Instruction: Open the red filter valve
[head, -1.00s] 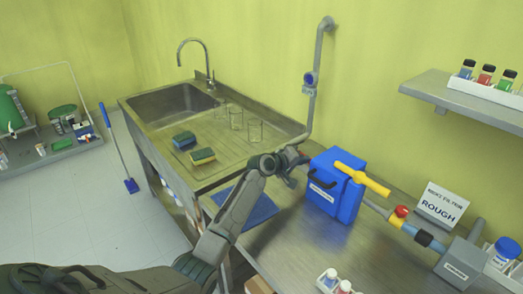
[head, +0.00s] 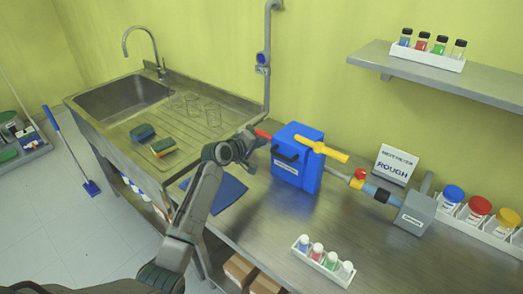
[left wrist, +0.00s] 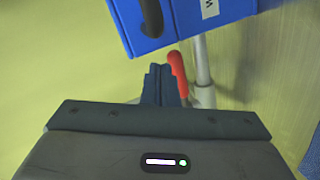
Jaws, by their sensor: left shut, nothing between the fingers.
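A red lever handle (head: 263,134) sticks out at the left side of the blue box (head: 308,163), on the pipe side. In the left wrist view the red handle (left wrist: 178,74) stands just right of my left gripper's fingers (left wrist: 160,84), in front of a grey pipe. My left gripper (head: 250,137) is shut and empty, close beside the handle; whether it touches it I cannot tell. A second red knob (head: 360,174) sits on the pipe right of the box. My right gripper is not in view.
A sign reading ROUGH (head: 396,165) and a grey block (head: 413,215) stand to the right. A rack of small bottles (head: 322,264) is at the bench front. The sink (head: 125,97) lies left.

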